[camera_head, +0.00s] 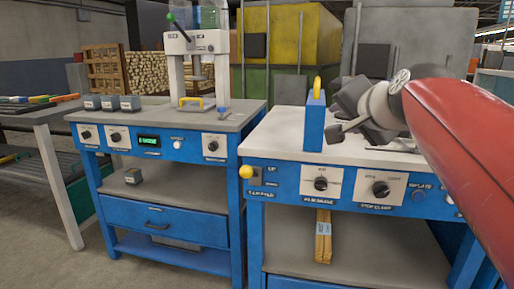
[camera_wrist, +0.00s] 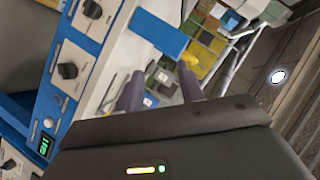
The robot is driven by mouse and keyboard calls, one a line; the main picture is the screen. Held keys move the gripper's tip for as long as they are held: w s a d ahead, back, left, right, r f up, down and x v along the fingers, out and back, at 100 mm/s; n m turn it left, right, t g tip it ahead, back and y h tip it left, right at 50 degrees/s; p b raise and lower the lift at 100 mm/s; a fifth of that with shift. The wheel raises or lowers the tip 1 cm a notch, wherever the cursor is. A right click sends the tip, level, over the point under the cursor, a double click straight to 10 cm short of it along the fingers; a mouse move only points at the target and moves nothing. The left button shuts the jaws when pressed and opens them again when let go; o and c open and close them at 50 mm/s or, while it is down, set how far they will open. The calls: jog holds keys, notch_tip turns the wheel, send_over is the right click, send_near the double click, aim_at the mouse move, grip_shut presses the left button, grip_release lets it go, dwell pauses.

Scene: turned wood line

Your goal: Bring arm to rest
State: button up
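My gripper (camera_head: 340,128) is raised above the right workbench, at the end of my red and grey arm. In the head view it is close to the right of a blue upright post (camera_head: 315,122) with a yellow top; I cannot tell whether they touch. In the wrist view, the two dark fingers of my gripper (camera_wrist: 160,88) stand apart with nothing visibly held between them. The blue post also shows beyond the fingers in the wrist view (camera_wrist: 158,33).
The right workbench (camera_head: 275,140) has a blue panel with knobs and a yellow button (camera_head: 246,172). A wood piece (camera_head: 323,237) is on its lower shelf. The left workbench (camera_head: 150,116) carries a white press (camera_head: 195,45) and small grey blocks (camera_head: 110,103). Grey floor lies at left.

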jog(key=s+a+f+n+g, duration=0.1)
jog(key=s+f+n+g, duration=0.3)
jog(key=s+f, duration=0.7)
jog(key=s+f+n+g+h, duration=0.1)
jog(key=s+f+n+g, duration=0.3)
jog(key=s+f, duration=0.7)
notch_tip(320, 180, down, 8)
jog(key=shift+s+a+f+n, duration=0.25)
jog(key=shift+a+n, duration=0.15)
jog(key=shift+n, duration=0.1)
